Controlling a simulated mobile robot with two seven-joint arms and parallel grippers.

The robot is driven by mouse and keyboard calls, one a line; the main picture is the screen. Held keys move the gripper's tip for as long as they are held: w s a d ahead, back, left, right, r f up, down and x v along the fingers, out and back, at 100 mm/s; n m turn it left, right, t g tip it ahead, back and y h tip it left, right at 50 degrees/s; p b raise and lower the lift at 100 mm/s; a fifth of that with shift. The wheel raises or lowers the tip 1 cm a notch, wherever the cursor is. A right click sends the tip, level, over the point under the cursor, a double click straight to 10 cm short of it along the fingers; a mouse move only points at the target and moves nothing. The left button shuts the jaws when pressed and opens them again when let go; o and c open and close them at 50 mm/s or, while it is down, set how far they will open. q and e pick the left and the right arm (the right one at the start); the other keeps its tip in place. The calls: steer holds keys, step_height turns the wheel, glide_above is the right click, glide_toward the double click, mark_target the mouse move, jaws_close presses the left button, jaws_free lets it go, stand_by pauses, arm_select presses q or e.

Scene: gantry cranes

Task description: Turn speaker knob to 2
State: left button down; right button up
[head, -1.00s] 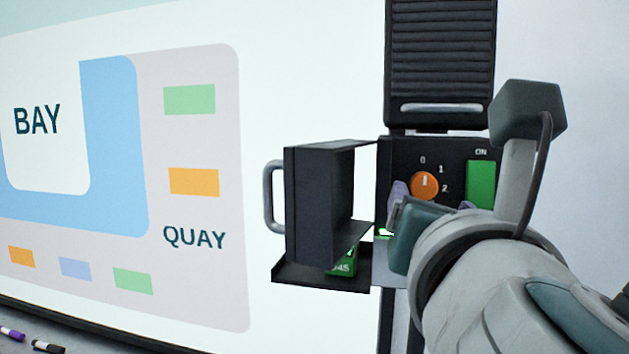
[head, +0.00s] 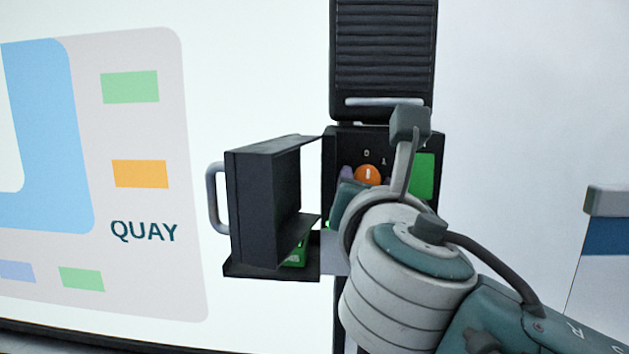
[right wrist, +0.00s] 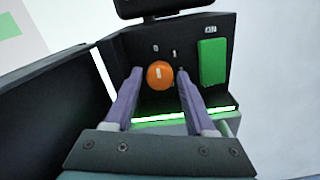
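The orange speaker knob (head: 368,174) is on the dark panel in the head view, its white mark near vertical, close to the 0. In the right wrist view the knob (right wrist: 160,75) shows whole, with labels 0 and 1 above it; the 2 is hidden behind a finger. My right gripper (right wrist: 157,72) is open, its two purple fingers on either side of the knob. I cannot tell whether they touch it. In the head view my right wrist covers the panel's lower part. My left gripper is not in view.
A dark box-like door with a grey handle (head: 215,197) stands open left of the panel. A green ON switch (right wrist: 212,62) is right of the knob. A green lit strip (right wrist: 185,114) runs below.

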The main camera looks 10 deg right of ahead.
jaws_close()
stand_by(0.5)
steer(key=m+b, duration=0.2)
steer(key=m, duration=0.2)
steer(key=shift+f, duration=0.1)
steer(key=m+b, duration=0.3)
steer(key=m, duration=0.3)
steer(key=shift+b, duration=0.3)
steer(key=m+b, duration=0.3)
steer(key=m, duration=0.2)
steer(key=shift+m, duration=0.4)
steer(key=shift+d+m+b, duration=0.1)
steer(key=shift+m+b, duration=0.8)
steer(key=shift+m, duration=1)
